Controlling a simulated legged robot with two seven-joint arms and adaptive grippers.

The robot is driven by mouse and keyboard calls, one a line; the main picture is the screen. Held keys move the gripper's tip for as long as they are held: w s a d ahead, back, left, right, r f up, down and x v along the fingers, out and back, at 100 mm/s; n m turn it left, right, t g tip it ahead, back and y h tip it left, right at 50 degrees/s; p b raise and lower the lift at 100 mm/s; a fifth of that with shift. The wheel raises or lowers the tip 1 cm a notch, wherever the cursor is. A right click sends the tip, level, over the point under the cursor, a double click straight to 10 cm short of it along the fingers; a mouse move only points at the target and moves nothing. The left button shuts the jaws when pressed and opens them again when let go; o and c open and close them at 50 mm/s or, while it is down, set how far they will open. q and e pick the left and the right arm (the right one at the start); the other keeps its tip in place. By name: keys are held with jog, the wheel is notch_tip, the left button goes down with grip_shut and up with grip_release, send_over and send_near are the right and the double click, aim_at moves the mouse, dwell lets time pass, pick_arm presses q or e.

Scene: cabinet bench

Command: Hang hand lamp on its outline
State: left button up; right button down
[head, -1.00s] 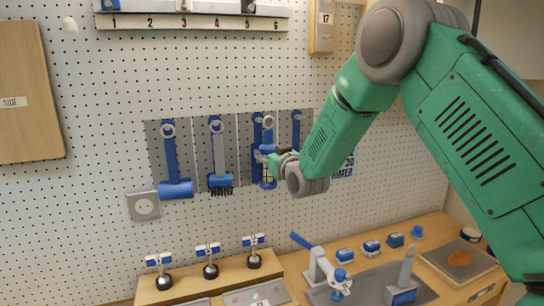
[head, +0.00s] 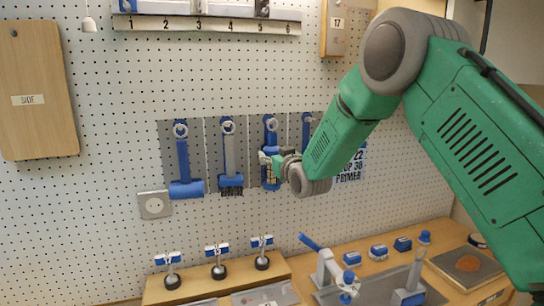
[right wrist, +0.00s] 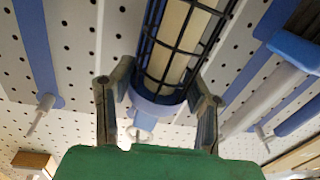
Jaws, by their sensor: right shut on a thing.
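The hand lamp (head: 270,140) is upright at the third grey panel on the pegboard, over that panel's blue outline (head: 264,165). A pale ring shows at its top end; I cannot tell whether it is on a peg. My right gripper (head: 272,162) is at the lamp's lower, caged part and is shut on it. In the right wrist view, the lamp's dark wire cage (right wrist: 180,45) and blue collar lie between the two fingers of my right gripper (right wrist: 160,105). My left gripper is not in view.
A fourth panel with a blue shape (head: 306,130) is close on the right. A numbered rail (head: 205,23) is above; the bench below holds a stand (head: 215,285) and several small parts.

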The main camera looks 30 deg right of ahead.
jog(key=shift+a+r, duration=0.1)
jog(key=c, duration=0.8)
grip_release()
jog(key=shift+c, duration=0.2)
jog(key=shift+o, duration=0.4)
jog(key=shift+d, duration=0.2)
